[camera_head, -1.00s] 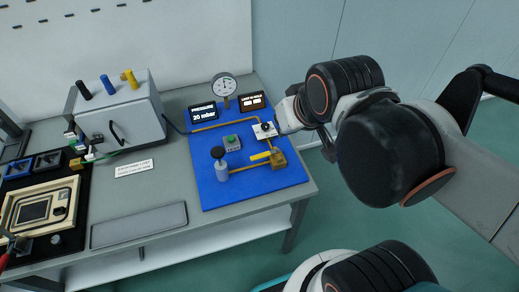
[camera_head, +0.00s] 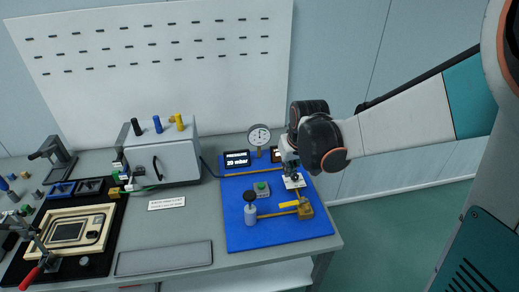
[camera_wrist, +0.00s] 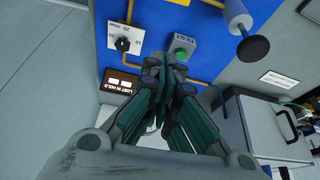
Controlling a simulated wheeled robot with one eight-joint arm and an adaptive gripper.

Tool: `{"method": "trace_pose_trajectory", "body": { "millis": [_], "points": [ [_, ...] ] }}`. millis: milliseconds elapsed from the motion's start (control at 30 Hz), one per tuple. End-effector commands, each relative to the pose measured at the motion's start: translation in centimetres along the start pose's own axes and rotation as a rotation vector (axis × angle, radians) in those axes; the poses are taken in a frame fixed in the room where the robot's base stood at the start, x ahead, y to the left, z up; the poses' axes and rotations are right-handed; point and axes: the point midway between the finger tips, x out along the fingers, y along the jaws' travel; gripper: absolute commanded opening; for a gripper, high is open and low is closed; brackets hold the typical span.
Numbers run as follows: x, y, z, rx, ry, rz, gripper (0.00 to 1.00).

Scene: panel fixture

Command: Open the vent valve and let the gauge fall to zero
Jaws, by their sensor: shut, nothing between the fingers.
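The blue panel (camera_head: 240,228) carries a round white gauge (camera_head: 259,134) at the back; its needle is too small to read. The pressure display (camera_head: 237,158) shows 20 mbar. A yellow lever (camera_head: 289,205) lies sideways on a brass valve body (camera_head: 305,211) at the front right. My gripper (camera_head: 291,172) is shut and empty above the white plate of the dial knob (camera_head: 294,182), behind the yellow lever and apart from it. In the wrist view its closed fingers (camera_wrist: 167,62) are beside the black dial knob (camera_wrist: 122,43) and the green TEST button (camera_wrist: 181,52). The lever is not visible there.
A black-topped plunger (camera_head: 250,197) stands at the panel's front left. A second display (camera_wrist: 122,83), labelled LOST IN HOLD, is partly hidden by my arm in the head view. A grey box (camera_head: 163,155) stands left of the panel. A grey tray (camera_head: 163,258) lies in front.

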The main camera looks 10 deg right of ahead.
Motion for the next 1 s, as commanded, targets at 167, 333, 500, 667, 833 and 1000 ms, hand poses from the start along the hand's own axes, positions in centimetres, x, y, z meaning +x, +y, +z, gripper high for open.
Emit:
{"method": "trace_pose_trajectory", "body": {
  "millis": [167,333,500,667,833,1000],
  "points": [
    [2.7,0.1,-0.6,-0.004,-0.022,-0.003,0.0],
    [3.8,0.2,-0.7,-0.006,-0.028,-0.005,0.0],
    [6.1,0.1,-0.6,-0.006,-0.028,-0.005,0.0],
    [9.1,0.1,-0.5,-0.006,-0.028,-0.005,0.0],
    [11.8,0.1,-0.4,-0.006,-0.027,-0.005,0.0],
    [13.3,0.1,0.1,-0.005,-0.027,-0.004,0.0]
  ]
}}
